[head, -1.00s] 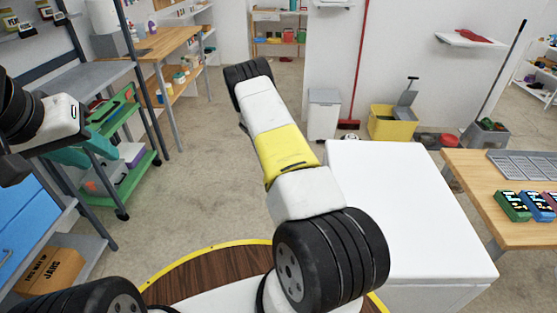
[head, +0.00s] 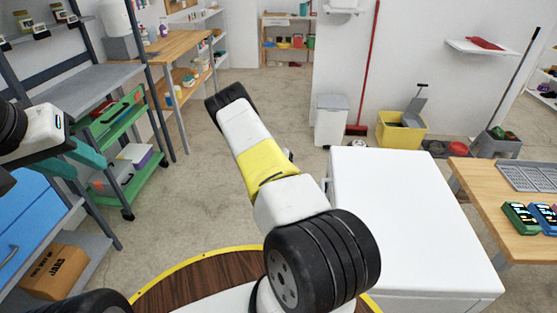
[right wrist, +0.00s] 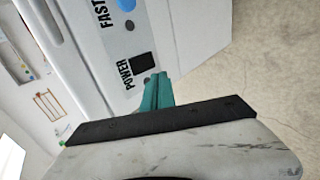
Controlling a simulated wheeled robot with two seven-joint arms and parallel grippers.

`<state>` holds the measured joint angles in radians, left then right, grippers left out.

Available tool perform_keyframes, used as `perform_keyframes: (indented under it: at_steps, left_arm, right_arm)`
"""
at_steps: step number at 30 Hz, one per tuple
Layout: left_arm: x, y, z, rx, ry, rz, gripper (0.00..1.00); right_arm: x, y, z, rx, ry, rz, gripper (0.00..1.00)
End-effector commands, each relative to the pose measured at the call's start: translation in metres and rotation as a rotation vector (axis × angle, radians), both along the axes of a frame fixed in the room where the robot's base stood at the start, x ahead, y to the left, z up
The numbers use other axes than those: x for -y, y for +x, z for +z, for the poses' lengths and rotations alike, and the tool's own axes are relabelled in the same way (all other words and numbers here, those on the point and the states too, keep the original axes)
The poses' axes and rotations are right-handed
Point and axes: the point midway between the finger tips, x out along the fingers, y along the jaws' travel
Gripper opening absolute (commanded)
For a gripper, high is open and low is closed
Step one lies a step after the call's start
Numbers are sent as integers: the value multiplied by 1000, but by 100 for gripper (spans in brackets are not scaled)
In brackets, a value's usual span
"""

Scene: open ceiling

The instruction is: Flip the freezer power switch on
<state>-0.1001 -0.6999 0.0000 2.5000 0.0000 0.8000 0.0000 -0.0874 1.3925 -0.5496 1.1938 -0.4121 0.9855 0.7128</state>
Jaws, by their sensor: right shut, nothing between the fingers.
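The white freezer (head: 405,215) stands right of the middle in the head view. Its control panel shows in the right wrist view, with the word POWER beside a black square switch (right wrist: 142,62); I cannot tell which way the switch is set. My right gripper (right wrist: 158,84) has teal fingers, shut and empty, with the tips close to the POWER label and just below the switch. I cannot tell if they touch the panel. In the head view my right gripper is hidden. My left gripper (head: 88,158) is at the far left, away from the freezer; its opening is unclear.
A blue button (right wrist: 125,5) and the word FAST sit farther up the panel. A wooden table (head: 500,200) with a grey rack stands right of the freezer. A bin (head: 332,122) and yellow bucket (head: 400,132) stand behind. A green cart (head: 135,185) is left; floor between is clear.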

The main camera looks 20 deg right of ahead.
Motion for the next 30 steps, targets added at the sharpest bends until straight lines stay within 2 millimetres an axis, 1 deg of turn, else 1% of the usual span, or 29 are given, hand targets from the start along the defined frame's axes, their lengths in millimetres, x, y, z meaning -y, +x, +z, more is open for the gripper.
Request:
perform_keyframes:
  at_steps: [1,3,8,12,18,30]
  left_arm:
    - [0,0,0,0,0,0,36]
    - [0,0,0,0,0,0,36]
    - [0,0,0,0,0,0,36]
    - [0,0,0,0,0,0,36]
    - [0,0,0,0,0,0,36]
    - [0,0,0,0,0,0,36]
  right_arm:
    - [8,-6,-8,-3,0,-3,0]
    - [18,-11,-20,-3,0,-4,0]
    - [39,-22,-42,-2,0,-3,0]
    - [57,-32,-46,1,1,-4,0]
    - [71,-39,-49,1,1,-1,0]
    - [73,-40,-49,-2,-4,0,0]
